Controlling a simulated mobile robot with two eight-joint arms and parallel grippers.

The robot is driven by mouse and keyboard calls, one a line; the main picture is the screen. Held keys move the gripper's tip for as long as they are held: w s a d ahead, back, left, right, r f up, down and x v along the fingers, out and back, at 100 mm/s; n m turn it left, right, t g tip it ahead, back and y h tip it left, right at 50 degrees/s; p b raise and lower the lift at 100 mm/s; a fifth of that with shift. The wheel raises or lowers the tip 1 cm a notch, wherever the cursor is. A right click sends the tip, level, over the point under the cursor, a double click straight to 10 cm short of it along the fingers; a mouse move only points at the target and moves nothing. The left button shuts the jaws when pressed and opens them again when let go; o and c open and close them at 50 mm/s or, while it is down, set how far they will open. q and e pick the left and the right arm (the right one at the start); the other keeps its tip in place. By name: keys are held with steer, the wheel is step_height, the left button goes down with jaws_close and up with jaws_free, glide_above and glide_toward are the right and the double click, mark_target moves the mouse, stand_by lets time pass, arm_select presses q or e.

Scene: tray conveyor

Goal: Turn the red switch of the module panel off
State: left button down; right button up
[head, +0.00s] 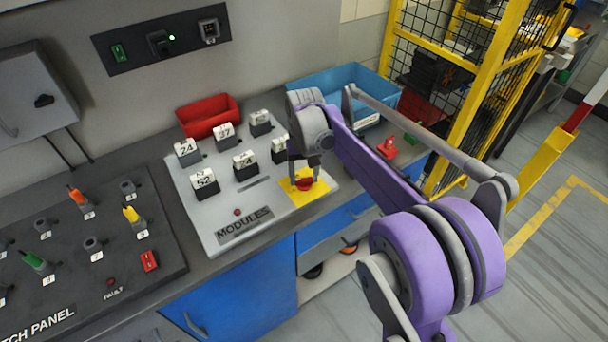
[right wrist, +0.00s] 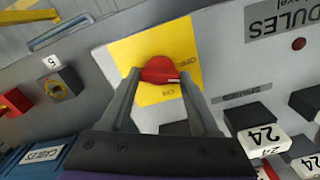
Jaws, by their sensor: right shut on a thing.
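The module panel (head: 270,208) is a light grey board on the counter, with a MODULES label at its front. The red switch (head: 305,185) sits on a yellow square plate (head: 318,190) at the panel's right side. My left gripper is not in view.
Numbered black-and-white modules (head: 245,162) stand on the panel left of the switch. A red bin (head: 208,115) and a blue bin (head: 318,84) stand behind. A patch panel (head: 165,240) with coloured plugs lies at left. A red object (head: 387,148) sits on the counter at right.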

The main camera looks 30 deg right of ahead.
mark_target(304, 179)
steer(key=n, duration=0.4)
steer(key=shift+n, duration=0.3)
stand_by(0.4)
steer(key=o, duration=1.4)
steer(key=shift+c, duration=0.2)
step_height(304, 179, up, 11)
steer(key=shift+p, duration=0.4)
steer(key=shift+f, duration=0.1)
